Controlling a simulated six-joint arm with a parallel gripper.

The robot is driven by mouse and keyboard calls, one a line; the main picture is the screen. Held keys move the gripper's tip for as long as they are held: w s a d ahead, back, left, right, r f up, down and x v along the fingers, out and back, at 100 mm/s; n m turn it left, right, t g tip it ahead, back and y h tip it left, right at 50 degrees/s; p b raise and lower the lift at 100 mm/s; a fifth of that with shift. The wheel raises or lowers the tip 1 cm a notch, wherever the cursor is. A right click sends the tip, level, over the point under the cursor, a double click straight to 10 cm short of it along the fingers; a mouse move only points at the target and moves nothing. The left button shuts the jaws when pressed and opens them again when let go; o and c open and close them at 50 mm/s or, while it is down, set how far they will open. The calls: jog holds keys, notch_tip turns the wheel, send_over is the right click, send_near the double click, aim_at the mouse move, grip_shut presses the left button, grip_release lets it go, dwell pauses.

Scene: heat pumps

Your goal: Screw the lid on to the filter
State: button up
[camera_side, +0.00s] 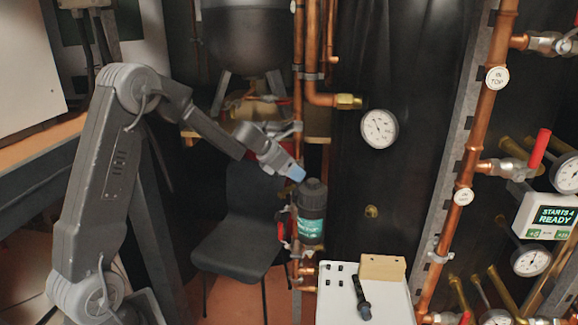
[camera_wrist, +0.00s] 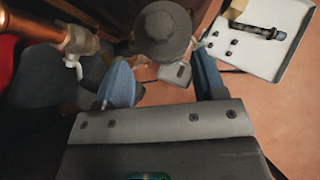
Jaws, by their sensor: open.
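The filter (camera_side: 311,228) is a dark upright cylinder with a teal label, mounted on the copper pipework in the middle of the side view. The dark lid (camera_side: 314,190) sits at its top; I cannot tell how tightly it is seated. In the wrist view the lid (camera_wrist: 167,30) shows as a round grey cap with a raised centre, beyond the fingertips. My gripper (camera_side: 296,173) is just above and left of the lid, tilted down towards it. Its blue fingers (camera_wrist: 162,75) are apart with nothing held between them. The filter's body is largely hidden in the wrist view.
A white table (camera_side: 338,310) below right holds a black tool (camera_side: 361,297), a tan block (camera_side: 383,267) and several small dark pieces. A black chair (camera_side: 238,232) stands left of the filter. Copper pipes (camera_side: 488,105) and a gauge (camera_side: 380,129) are to the right.

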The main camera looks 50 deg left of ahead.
aim_at(310, 181)
jog(key=shift+x, duration=3.75)
jog(key=shift+c, duration=0.3)
